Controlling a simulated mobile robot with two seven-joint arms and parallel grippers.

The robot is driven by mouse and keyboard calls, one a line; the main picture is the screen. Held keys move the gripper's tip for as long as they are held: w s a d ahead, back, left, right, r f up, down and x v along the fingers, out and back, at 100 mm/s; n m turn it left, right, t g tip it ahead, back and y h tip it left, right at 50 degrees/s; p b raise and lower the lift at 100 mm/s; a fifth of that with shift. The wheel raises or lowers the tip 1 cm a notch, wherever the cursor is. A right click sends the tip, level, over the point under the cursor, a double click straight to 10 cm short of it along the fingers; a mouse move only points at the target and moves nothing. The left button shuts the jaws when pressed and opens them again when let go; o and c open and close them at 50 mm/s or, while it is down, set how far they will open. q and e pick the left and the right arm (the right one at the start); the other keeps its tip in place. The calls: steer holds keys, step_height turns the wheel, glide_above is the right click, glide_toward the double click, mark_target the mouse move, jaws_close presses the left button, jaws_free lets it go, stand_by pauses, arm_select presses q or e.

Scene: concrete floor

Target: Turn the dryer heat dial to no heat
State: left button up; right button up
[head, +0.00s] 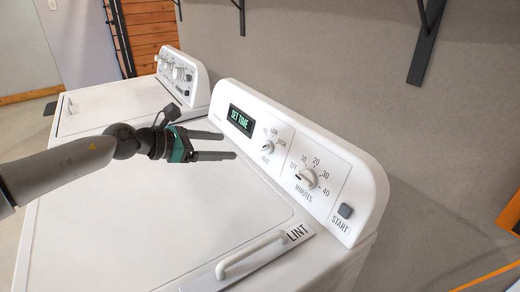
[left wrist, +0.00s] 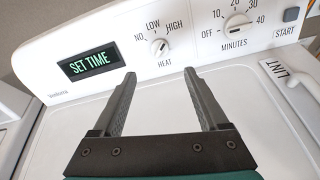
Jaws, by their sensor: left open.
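The dryer (head: 150,215) is white with a slanted control panel along its back. The heat dial (head: 268,146) is a small white knob on the panel, right of the green SET TIME display (head: 241,120). In the left wrist view the heat dial (left wrist: 159,46) has NO at its left, LOW above and HIGH at its right. I cannot tell for sure which label it points at. My left gripper (head: 229,145) is open and empty, above the dryer top and in front of the dial, not touching it. In the left wrist view its fingers (left wrist: 160,73) straddle the line toward the dial.
The minutes dial (head: 307,179) and the START button (head: 345,211) sit farther right on the panel. A LINT lid with a white handle (head: 251,255) is on the dryer top. A washer (head: 110,105) stands beside the dryer at the left. Wall brackets (head: 425,45) hang above.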

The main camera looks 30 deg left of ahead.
mark_target(262, 148)
arm_select(q)
steer(key=shift+x, duration=6.35)
jaws_close()
